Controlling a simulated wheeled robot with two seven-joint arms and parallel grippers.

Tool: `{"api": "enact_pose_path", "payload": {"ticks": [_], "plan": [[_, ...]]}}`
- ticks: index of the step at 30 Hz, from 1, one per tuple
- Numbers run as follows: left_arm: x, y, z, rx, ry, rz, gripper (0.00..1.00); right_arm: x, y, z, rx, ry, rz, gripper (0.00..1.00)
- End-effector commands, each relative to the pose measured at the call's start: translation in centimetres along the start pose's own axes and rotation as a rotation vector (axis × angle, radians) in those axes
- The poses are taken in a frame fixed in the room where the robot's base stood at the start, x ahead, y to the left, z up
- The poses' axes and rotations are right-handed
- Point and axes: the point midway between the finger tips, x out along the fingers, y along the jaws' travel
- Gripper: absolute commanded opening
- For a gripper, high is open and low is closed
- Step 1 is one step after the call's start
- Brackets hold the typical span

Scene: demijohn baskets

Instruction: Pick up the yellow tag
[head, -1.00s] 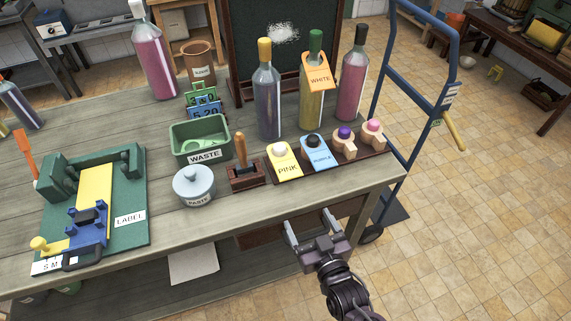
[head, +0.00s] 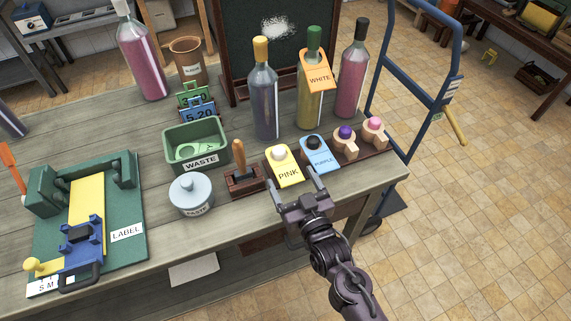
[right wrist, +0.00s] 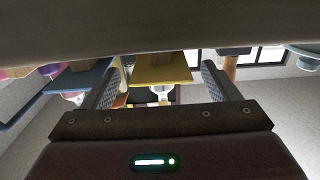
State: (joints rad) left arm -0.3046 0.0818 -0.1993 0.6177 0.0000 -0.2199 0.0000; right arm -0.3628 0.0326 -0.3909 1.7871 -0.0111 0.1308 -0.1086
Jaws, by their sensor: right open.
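The yellow tag (head: 287,174), lettered PINK, is on the dark wooden rack (head: 360,154) near the table's front edge, around a peg with a white knob (head: 278,153). My right gripper (head: 292,182) is open and empty, with its fingers at the near end of the tag, one to each side. In the right wrist view the yellow tag (right wrist: 160,72) shows between the two open fingers (right wrist: 163,88). I cannot tell whether they touch it. My left gripper is not in view.
A blue tag (head: 319,155) lettered PURPLE sits close to the right. A wooden-handled stamp (head: 241,178) stands close to the left. Bottles stand behind, one with an orange WHITE tag (head: 318,76). A green waste bin (head: 197,150) and a lidded paste pot (head: 190,194) are further left.

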Motion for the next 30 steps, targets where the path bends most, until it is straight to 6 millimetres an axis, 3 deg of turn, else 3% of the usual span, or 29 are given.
{"api": "enact_pose_path", "payload": {"ticks": [6, 15, 26, 30], "plan": [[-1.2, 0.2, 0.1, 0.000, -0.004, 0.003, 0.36, 3.1, 0.0, -0.2, 0.000, 0.002, 0.001, 0.82], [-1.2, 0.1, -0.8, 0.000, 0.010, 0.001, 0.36, 3.6, 0.0, 0.0, 0.000, 0.001, 0.000, 0.82], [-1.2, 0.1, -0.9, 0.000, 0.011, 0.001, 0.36, 3.5, 0.0, 0.0, -0.001, 0.000, 0.000, 0.36], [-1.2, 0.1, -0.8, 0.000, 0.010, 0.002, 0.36, 3.5, -0.1, 0.0, -0.001, 0.000, 0.000, 0.35]]}}
